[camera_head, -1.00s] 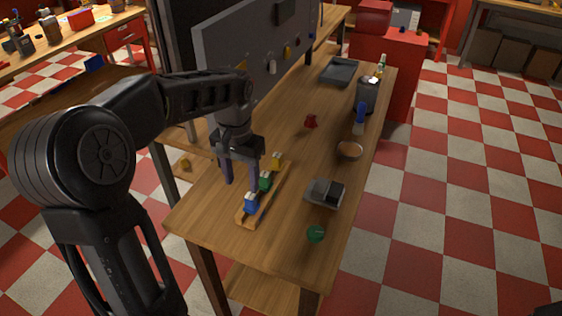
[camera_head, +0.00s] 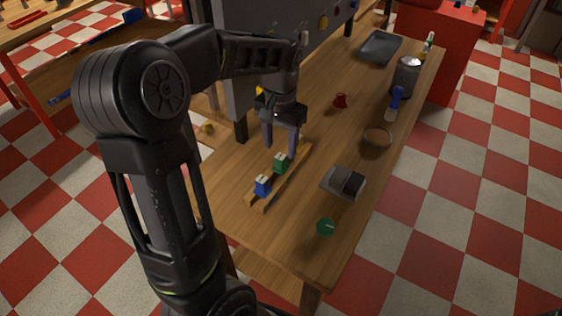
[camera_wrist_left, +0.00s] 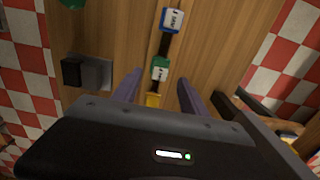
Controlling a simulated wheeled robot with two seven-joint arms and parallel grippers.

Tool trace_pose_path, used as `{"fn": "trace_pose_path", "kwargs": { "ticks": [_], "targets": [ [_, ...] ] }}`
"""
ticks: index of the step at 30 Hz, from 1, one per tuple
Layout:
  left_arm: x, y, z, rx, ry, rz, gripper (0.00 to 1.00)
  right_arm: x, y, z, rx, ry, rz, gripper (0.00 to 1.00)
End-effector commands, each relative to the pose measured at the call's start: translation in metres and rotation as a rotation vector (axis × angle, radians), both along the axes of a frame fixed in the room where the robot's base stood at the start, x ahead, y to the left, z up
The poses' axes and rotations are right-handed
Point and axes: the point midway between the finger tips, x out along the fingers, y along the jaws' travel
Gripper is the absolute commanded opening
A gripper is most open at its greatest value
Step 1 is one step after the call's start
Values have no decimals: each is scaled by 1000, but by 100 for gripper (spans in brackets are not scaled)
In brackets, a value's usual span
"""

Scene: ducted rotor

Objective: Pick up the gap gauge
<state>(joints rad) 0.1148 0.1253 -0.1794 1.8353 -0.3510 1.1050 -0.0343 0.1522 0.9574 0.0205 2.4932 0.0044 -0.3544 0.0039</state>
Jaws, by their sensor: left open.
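A narrow wooden rack (camera_head: 257,206) lies on the bench and bears small labelled blocks, which look like gauges. A blue block (camera_head: 262,187) is at the near end, with a green block (camera_head: 281,163) beyond it. They also show in the left wrist view, blue (camera_wrist_left: 172,20) and green (camera_wrist_left: 160,68). A yellow block (camera_wrist_left: 153,100) shows there between my fingers, partly covered by the gripper body; it is hidden in the head view. I cannot tell which block is the gap gauge. My left gripper (camera_head: 281,146) is open, fingers down, at the rack's far end. My right gripper is out of view.
Right of the rack are a grey and black device (camera_head: 343,183) and a green round thing (camera_head: 326,227). Farther back are a shallow ring-like dish (camera_head: 377,138), a red piece (camera_head: 340,101), a blue-handled tool (camera_head: 394,103), a canister (camera_head: 406,76) and a dark tray (camera_head: 380,47).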

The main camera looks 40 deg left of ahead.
Motion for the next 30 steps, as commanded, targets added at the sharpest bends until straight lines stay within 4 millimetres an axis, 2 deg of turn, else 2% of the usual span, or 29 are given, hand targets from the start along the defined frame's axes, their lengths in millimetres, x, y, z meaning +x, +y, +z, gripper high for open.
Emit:
{"fn": "trace_pose_path", "kwargs": {
  "ticks": [11, 22, 30],
  "targets": [
    [0, 0, -5, 0, 1, 0, 51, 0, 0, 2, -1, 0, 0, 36],
    [1, 0, -51, 0, 3, 1, 51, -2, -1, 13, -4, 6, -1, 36],
    [2, 0, -55, 0, -1, 1, 51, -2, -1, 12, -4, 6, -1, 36]
  ]
}}
